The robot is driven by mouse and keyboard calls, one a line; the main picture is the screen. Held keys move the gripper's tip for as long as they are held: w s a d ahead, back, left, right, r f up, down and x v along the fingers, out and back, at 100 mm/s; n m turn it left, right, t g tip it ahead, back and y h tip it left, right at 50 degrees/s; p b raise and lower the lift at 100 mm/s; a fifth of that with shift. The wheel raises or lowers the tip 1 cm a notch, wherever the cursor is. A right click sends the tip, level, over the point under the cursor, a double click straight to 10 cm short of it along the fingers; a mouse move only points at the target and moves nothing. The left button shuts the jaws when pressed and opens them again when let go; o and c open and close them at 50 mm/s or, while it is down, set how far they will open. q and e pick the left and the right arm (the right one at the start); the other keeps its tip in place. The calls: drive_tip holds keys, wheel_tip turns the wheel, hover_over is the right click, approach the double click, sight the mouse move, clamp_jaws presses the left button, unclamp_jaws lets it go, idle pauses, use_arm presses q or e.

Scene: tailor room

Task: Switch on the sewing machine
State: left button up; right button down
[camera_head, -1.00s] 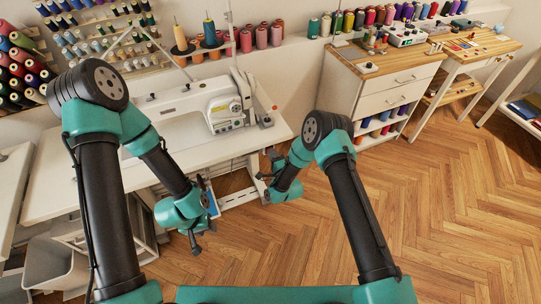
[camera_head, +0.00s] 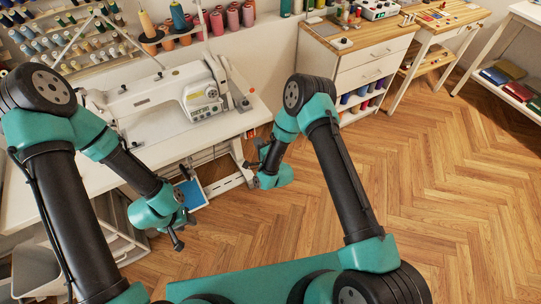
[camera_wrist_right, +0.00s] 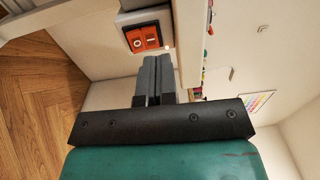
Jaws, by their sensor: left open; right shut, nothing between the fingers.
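The white sewing machine (camera_head: 203,92) stands on its white table at the left centre of the head view. In the right wrist view, an orange-red switch (camera_wrist_right: 143,38) with two buttons, one marked with a circle, sits on a pale housing by the table. My right gripper (camera_wrist_right: 155,60) is shut and empty, its fingertips just below and slightly right of the switch in that picture. I cannot tell whether they touch it. In the head view this gripper (camera_head: 252,158) is beside the table's right end. My left gripper (camera_head: 184,230) is open and empty, in front of the table.
A blue pedal (camera_head: 190,194) lies low under the table. A grey bin (camera_head: 38,268) stands at the lower left. A wooden-topped drawer cabinet (camera_head: 350,65) stands right of the machine. The wooden floor (camera_head: 445,190) on the right is clear.

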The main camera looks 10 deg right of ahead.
drive_tip(key=r+v, duration=0.1)
drive_tip(key=v, duration=0.8)
drive_tip(key=shift+s+r, duration=0.2)
drive_tip(key=shift+r, duration=0.1)
drive_tip(key=shift+d, duration=0.1)
drive_tip(key=s+d+f+n+g+h, duration=0.1)
drive_tip(key=s+d+n+g, duration=0.4)
drive_tip(key=s+g, duration=0.3)
drive_tip(key=s+d+f+n+g+h, duration=0.1)
drive_tip(key=s+d+n+g, duration=0.5)
drive_tip(key=s, duration=0.6)
drive_tip(key=shift+s+d+n+g, duration=0.25)
drive_tip(key=shift+n+g, duration=0.45)
drive_tip(key=shift+g, duration=0.5)
